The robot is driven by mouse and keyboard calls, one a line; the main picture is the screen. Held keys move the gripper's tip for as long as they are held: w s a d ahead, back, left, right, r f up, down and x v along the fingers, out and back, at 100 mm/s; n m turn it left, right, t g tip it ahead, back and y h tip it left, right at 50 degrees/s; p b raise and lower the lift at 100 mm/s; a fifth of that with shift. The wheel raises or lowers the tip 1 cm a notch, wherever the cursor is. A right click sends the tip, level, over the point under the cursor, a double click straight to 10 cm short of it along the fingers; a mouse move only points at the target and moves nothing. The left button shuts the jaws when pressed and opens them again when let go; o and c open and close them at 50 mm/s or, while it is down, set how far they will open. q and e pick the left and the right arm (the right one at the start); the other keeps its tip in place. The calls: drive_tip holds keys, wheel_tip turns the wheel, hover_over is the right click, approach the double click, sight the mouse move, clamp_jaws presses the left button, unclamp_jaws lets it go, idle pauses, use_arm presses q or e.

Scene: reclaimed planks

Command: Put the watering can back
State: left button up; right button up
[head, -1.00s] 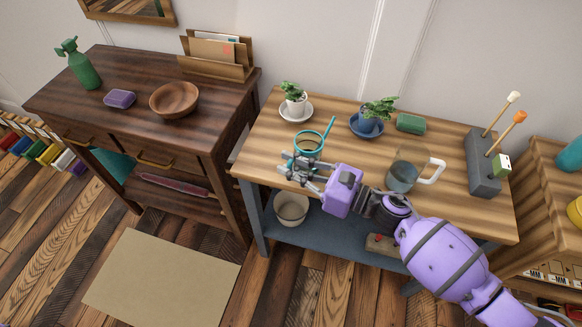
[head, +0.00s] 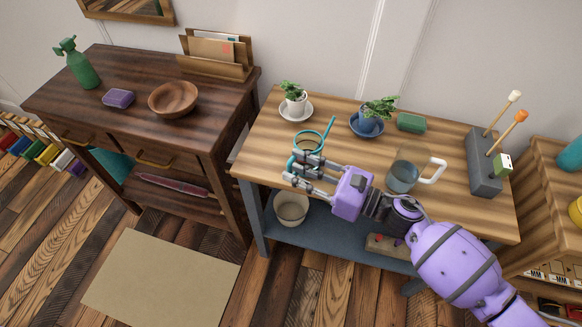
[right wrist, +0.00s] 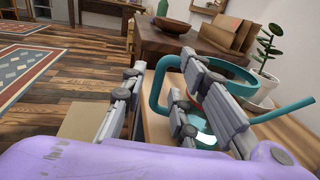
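The teal watering can (head: 308,138) stands on the striped wooden bench, near its left front edge. Its thin spout points back and to the right. In the right wrist view, its looped handle (right wrist: 157,88) shows between my fingers, and the body is partly hidden behind the right-hand finger. My right gripper (head: 292,168) is open at the near side of the can, its fingers apart. Whether a finger touches the can is not clear. My left gripper is not in view.
A dark dresser (head: 130,125) stands left.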

drive_tip(key=b+v, duration=0.1)
drive_tip(key=v, duration=0.9)
drive_tip(key=shift+b, duration=0.4)
